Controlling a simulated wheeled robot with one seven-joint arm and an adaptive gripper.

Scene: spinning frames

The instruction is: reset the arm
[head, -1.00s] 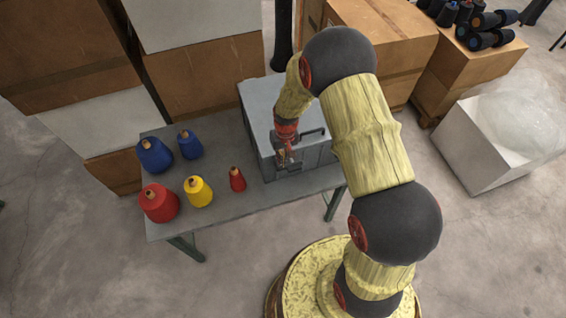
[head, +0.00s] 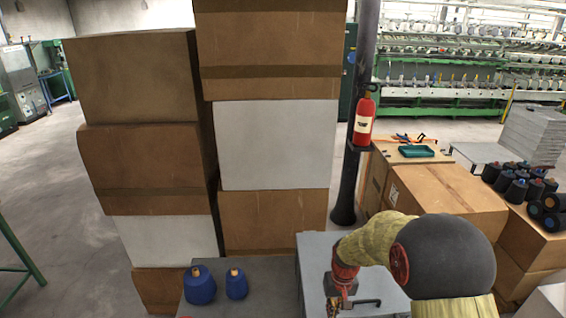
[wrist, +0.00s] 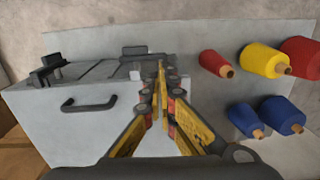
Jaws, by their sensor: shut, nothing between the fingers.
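My yellow-and-black gripper (wrist: 161,80) is shut and empty in the wrist view, its fingers meeting at the tips in front of the grey metal box. In the head view my gripper is at the lower edge, partly cut off, above or beside the grey metal box (head: 316,252). My arm is bent, with its pale yellow links and dark joints at the lower right of the head view. The box also shows in the wrist view (wrist: 60,125), with a dark handle (wrist: 89,104) and latches.
In the wrist view, red (wrist: 213,62), yellow (wrist: 262,60) and blue (wrist: 243,118) yarn cones stand on the grey table (head: 262,268). Stacked cartons (head: 270,60) rise behind it. A black post (head: 360,120) with a red extinguisher (head: 364,118) and more cartons (head: 440,200) stand to the right.

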